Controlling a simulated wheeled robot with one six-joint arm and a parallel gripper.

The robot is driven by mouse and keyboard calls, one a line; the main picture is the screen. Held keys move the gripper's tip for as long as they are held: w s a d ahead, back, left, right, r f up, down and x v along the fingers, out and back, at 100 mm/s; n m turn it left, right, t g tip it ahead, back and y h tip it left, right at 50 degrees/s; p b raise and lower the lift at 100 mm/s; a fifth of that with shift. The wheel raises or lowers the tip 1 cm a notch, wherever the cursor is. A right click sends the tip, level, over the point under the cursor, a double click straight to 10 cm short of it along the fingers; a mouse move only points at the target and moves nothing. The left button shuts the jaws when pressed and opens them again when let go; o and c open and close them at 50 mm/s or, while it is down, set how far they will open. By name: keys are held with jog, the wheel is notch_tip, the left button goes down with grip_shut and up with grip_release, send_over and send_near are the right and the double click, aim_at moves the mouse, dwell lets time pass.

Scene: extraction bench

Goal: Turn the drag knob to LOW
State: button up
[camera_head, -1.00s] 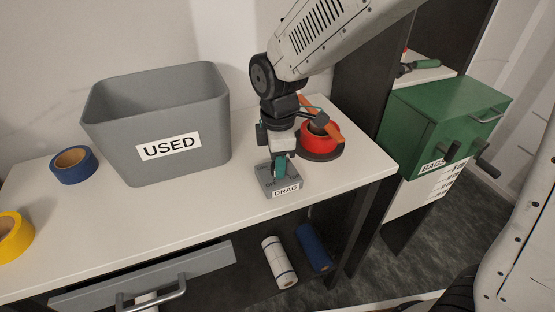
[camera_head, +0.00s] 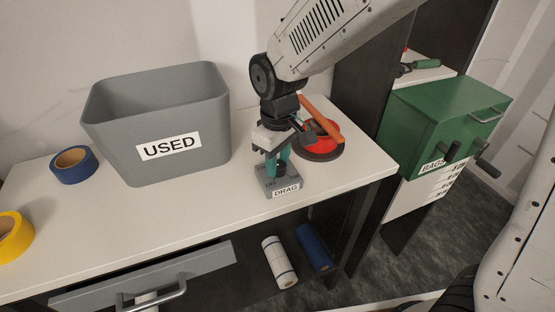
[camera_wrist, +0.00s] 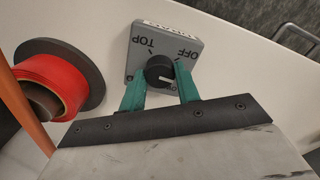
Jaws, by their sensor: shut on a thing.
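The drag control is a small grey box (camera_head: 264,186) labelled DRAG near the front right of the bench. In the wrist view, its grey face (camera_wrist: 138,58) carries the words TOP and OFF, with other marks partly hidden by my fingers. Its round black knob (camera_wrist: 157,68) has a white mark toward the lower right in that view, pointing away from TOP. My gripper (camera_wrist: 160,84) has its teal fingers on either side of the knob and is shut on it. In the head view, my gripper (camera_head: 279,166) comes down onto the box from above.
A red reel on a dark round base (camera_head: 322,150) stands close behind the box, with an orange bar (camera_head: 320,118) above it. A grey USED bin (camera_head: 200,110) stands left. Blue tape (camera_head: 73,165) and yellow tape (camera_head: 12,238) lie further left. The bench front is clear.

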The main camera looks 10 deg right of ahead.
aim_at(278, 165)
jog(key=m, duration=0.4)
jog(key=shift+m, duration=1.8)
jog(key=o, duration=1)
jog(key=shift+r, duration=0.1)
notch_tip(278, 165, up, 8)
jog(key=shift+f, duration=0.15)
